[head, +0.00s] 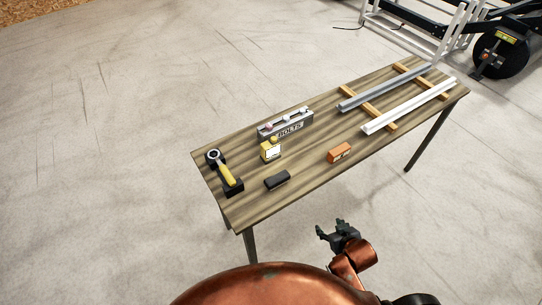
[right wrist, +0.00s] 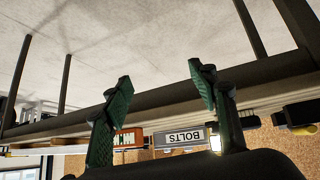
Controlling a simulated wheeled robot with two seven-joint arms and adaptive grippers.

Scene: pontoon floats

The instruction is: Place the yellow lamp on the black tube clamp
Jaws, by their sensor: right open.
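The yellow lamp (head: 270,151), a small yellow block with a pale front and a knob on top, stands on the table in front of the bolts box. In the right wrist view the lamp (right wrist: 215,143) shows as a bright patch, partly hidden by a finger. A low black piece (head: 277,180) lies in front of the lamp; a black device with a yellow handle (head: 226,175) is at the table's left end. I cannot tell for sure which is the tube clamp. My right gripper (head: 331,231) is open and empty, short of the table's front edge; its fingers (right wrist: 160,76) show apart.
The wooden table (head: 310,165) also holds a grey box marked BOLTS (head: 286,124), an orange box (head: 340,153), and grey (head: 385,89) and white (head: 408,106) bars on wooden strips. Machinery stands behind at right. The table's middle front has free room.

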